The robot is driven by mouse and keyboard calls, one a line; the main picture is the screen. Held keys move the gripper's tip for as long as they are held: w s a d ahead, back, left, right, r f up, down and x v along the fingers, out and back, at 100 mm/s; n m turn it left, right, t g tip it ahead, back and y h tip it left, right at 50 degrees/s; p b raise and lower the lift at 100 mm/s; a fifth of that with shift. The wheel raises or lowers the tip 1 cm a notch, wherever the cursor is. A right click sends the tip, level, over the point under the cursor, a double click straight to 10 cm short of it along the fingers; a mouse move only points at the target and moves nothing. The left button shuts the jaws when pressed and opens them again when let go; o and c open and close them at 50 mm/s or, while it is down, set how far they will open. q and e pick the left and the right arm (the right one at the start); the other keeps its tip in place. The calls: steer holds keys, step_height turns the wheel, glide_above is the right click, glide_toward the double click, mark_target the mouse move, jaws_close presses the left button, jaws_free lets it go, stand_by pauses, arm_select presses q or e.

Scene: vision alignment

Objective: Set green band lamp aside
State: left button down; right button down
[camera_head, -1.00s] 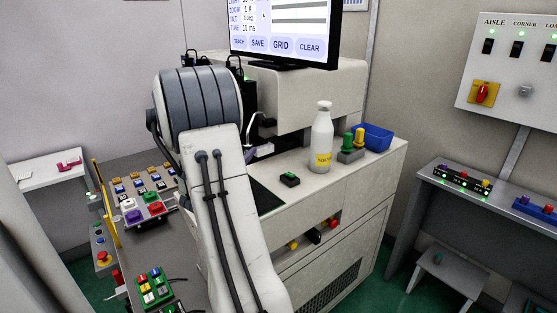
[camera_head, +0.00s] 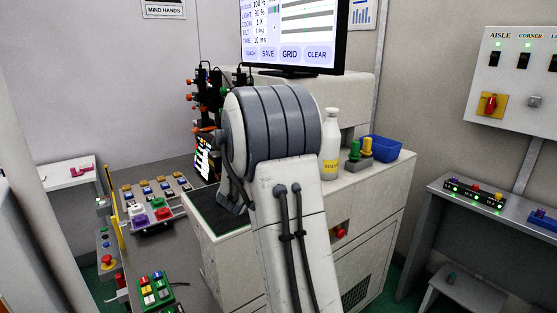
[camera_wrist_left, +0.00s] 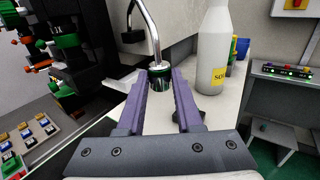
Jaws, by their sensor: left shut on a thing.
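The green band lamp (camera_wrist_left: 159,84) shows in the left wrist view as a bright metal gooseneck with a dark green band at its lower end. That end sits between the tips of my left gripper (camera_wrist_left: 160,76), whose purple fingers are shut on it. The neck curves up and out of the top of the frame. In the head view my own arm hides the left gripper and the lamp. My right gripper is in neither view.
A white bottle with a yellow label (camera_head: 330,150) stands close right of my arm. Green and yellow knobs (camera_head: 359,150) and a blue bin (camera_head: 385,148) are beyond it. A dark instrument stand (camera_head: 207,105) is left of my arm. A dark mat (camera_head: 220,209) lies clear.

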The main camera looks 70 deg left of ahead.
arm_select(q)
steer(key=shift+w+d+r+t, duration=0.1)
steer(key=shift+w+d+t, duration=0.2)
steer(key=shift+w, duration=0.4)
steer(key=c, duration=1)
jaws_free()
steer(key=o, duration=0.4)
steer(key=shift+w+d+m, duration=0.15)
steer(key=shift+w+m, duration=0.05)
steer(key=shift+m, duration=0.1)
steer(key=shift+s, duration=0.15)
steer(key=shift+s+a, duration=0.1)
steer(key=shift+a, duration=0.1)
steer(key=b+v, duration=0.1)
steer(key=v, duration=0.9)
steer(key=shift+s+d, duration=0.15)
steer(key=shift+s, duration=0.1)
